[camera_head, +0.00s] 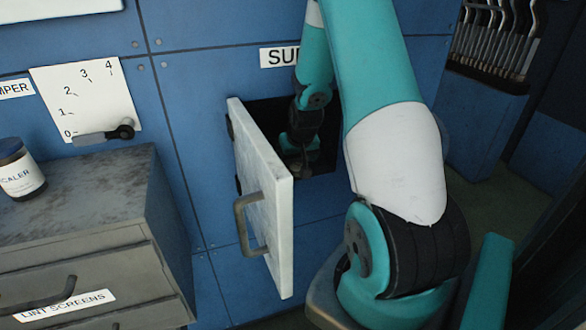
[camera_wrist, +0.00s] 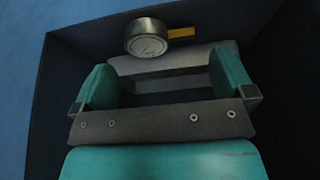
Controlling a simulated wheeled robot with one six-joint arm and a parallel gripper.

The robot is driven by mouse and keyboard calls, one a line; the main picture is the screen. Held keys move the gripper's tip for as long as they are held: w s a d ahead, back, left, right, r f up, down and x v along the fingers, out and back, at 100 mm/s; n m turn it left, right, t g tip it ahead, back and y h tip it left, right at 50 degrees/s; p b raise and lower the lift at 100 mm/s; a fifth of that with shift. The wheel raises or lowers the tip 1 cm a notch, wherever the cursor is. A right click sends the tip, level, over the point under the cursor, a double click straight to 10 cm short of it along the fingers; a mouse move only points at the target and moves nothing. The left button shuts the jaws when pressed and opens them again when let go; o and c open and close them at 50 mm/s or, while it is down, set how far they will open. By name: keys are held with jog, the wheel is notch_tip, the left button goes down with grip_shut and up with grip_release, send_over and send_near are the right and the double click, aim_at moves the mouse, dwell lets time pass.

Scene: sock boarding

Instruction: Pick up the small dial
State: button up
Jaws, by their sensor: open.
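The small dial (camera_wrist: 148,42) is a round gauge with a pale face and a dark metal case, with an orange-yellow piece (camera_wrist: 181,33) at its right. In the wrist view it appears just beyond my gripper (camera_wrist: 162,72), near the upper middle. My gripper's two teal fingers are spread apart, and nothing shows held between them. The dial appears beyond the fingertips, not between them; the exact gap is unclear. In the head view my gripper (camera_head: 303,165) is inside the dark wall opening (camera_head: 322,160), mostly in shadow, and I cannot make out the dial there.
A pale door (camera_head: 265,200) with a grey handle (camera_head: 245,222) stands open left of the opening. A grey drawer cabinet (camera_head: 80,225) bearing a jar (camera_head: 20,170) is at the left. Dark walls (camera_wrist: 285,110) surround my gripper closely. A tool rack (camera_head: 490,45) is at right.

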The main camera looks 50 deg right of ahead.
aim_at(293, 168)
jog(key=x, duration=0.4)
jog(key=shift+f+p, duration=0.2)
jog(key=shift+p, duration=0.1)
jog(key=shift+c, duration=0.5)
jog(key=c, duration=0.7)
jog(key=shift+o, duration=0.2)
jog(key=shift+r, duration=0.15)
